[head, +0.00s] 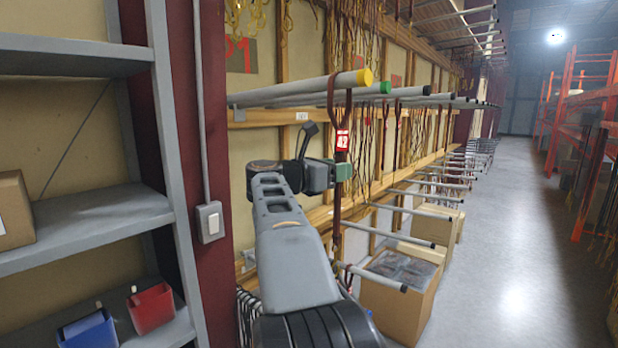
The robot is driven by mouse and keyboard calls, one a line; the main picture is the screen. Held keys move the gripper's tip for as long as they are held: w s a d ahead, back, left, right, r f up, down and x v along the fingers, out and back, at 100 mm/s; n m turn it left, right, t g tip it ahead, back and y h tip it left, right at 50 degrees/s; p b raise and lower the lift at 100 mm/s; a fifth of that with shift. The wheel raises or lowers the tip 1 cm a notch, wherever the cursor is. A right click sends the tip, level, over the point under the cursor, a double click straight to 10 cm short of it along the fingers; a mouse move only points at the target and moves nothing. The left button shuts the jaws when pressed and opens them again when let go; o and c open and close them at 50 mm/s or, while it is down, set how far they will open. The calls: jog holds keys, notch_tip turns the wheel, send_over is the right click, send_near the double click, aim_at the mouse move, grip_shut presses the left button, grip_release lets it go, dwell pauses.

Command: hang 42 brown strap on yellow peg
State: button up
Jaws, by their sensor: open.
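The brown strap (337,215) hangs nearly straight down, with a red and white tag marked 42 (342,141) near its top. Its upper loop (332,98) appears to be around the peg with the yellow end cap (364,77), a little behind the cap. The peg sticks out level from the wall. My gripper (343,172) is open, just below the tag and right beside the strap. Its fingers partly overlap the strap, and I cannot tell whether they touch it.
A green-capped peg (385,87) and several dark-capped pegs follow along the wall. Lower pegs (403,233) stick out below. An open cardboard box (395,310) stands on the floor. A grey shelf (90,225) is at left. The aisle floor (510,240) at right is clear.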

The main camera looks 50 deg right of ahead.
jog(key=b+v, duration=0.2)
jog(key=v, duration=0.9)
jog(key=shift+b, duration=0.4)
jog(key=shift+w+a, duration=0.1)
